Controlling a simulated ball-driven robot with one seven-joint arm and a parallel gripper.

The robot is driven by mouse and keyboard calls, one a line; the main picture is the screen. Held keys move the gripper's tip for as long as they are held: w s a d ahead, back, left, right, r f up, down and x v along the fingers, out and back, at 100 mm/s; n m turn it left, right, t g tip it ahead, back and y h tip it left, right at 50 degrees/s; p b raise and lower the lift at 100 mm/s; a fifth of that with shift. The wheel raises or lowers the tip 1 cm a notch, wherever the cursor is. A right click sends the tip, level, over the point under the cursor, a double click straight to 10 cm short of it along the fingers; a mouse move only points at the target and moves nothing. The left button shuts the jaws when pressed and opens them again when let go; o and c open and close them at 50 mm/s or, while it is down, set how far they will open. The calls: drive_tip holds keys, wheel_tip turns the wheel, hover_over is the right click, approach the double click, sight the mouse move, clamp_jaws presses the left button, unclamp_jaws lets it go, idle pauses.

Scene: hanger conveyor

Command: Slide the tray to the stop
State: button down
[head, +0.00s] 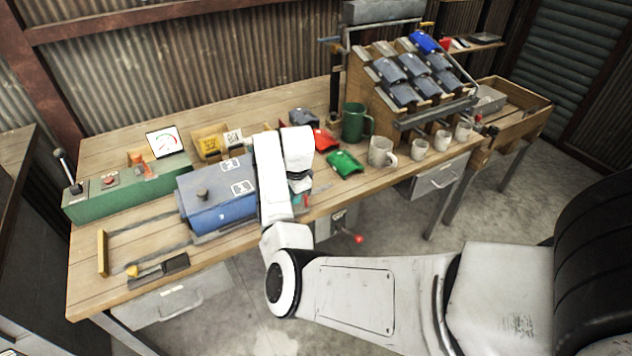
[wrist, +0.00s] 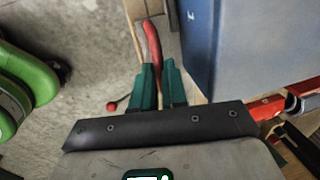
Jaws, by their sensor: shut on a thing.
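A blue box (head: 220,200) with a dark knob on its lid and white labels sits on two rails on the bench; it seems to be the tray. A wooden bar (head: 103,252) stands across the left end of the rails, apart from the box, and looks like the stop. My gripper (head: 300,200) is at the box's right side, partly hidden by my arm. In the wrist view, its teal fingers (wrist: 159,85) are shut on a red handle (wrist: 153,45). The blue box (wrist: 260,50) is close beside them. Where the handle joins the box is hidden.
A green control box (head: 125,190) with a lever stands behind the rails. A yellow-tipped tool (head: 155,268) lies at the front edge. Several mugs (head: 382,152) and a rack of blue-grey pieces (head: 410,75) are to the right. The rails between box and bar are clear.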

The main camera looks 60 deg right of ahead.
drive_tip(key=w+a, duration=0.4)
drive_tip(key=a, duration=0.2)
drive_tip(key=w+a+b, duration=0.1)
drive_tip(key=w+a, duration=0.4)
drive_tip(key=a, duration=0.2)
drive_tip(key=w+a+b, duration=0.1)
drive_tip(key=w+a, duration=0.3)
drive_tip(key=a, duration=0.2)
drive_tip(key=shift+w+a, duration=0.25)
drive_tip(key=shift+w, duration=0.15)
drive_tip(key=c, duration=1.3)
unclamp_jaws()
drive_tip(key=shift+w+a, duration=0.1)
drive_tip(key=shift+a, duration=0.1)
drive_tip(key=shift+o, duration=0.7)
drive_tip(key=shift+d, duration=0.1)
wheel_tip(320, 180, up, 11)
drive_tip(key=s+a, duration=0.1)
drive_tip(key=shift+s+f+b, duration=0.2)
drive_tip(key=shift+s+b, duration=0.1)
drive_tip(key=shift+s, duration=0.1)
drive_tip(key=shift+a, duration=0.1)
